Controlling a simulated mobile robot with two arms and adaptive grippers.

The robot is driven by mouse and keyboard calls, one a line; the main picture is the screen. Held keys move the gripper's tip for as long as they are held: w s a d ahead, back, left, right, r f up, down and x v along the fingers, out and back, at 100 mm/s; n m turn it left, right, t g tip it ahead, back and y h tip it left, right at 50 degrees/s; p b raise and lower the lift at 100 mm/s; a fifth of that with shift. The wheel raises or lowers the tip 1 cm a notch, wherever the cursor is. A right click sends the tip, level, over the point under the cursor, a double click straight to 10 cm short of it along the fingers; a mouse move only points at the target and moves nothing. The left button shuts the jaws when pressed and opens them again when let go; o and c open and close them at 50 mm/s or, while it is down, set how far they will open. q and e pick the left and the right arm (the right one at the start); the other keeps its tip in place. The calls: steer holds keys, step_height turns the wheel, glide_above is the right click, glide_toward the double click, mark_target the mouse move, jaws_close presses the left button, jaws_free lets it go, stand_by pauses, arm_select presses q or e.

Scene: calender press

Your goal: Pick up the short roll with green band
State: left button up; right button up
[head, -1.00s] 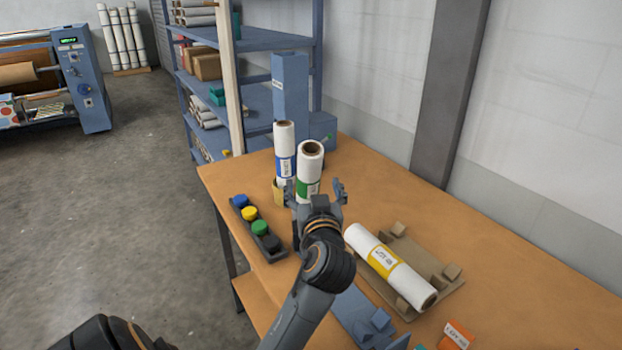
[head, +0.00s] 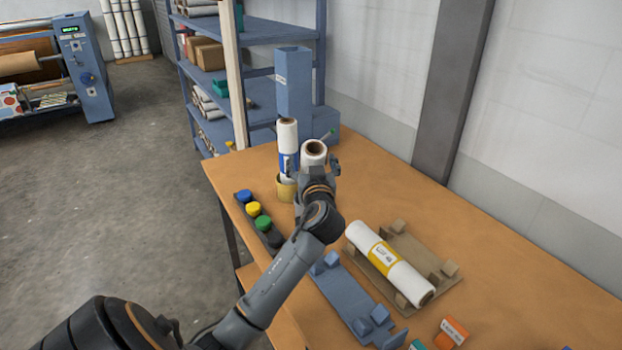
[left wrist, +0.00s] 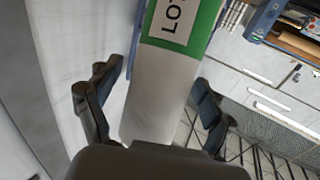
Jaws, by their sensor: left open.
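The short roll with green band (head: 314,151) stands upright on the wooden table. In the head view my left gripper (head: 310,172) is in front of it and hides most of its body and the band. In the left wrist view the white roll (left wrist: 158,95), with its green band and a label, lies between the two fingers. My left gripper (left wrist: 150,105) is open, with one finger on each side of the roll and visible gaps. My right gripper is not in view.
A taller roll with a blue band (head: 288,140) stands close by on the left. A tray of colored caps (head: 262,222), a blue cradle (head: 345,295) and a yellow-banded roll (head: 388,262) on a brown cradle lie nearer. A blue box post (head: 293,85) stands behind.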

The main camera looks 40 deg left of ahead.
arm_select(q)
jaws_close()
stand_by(0.3)
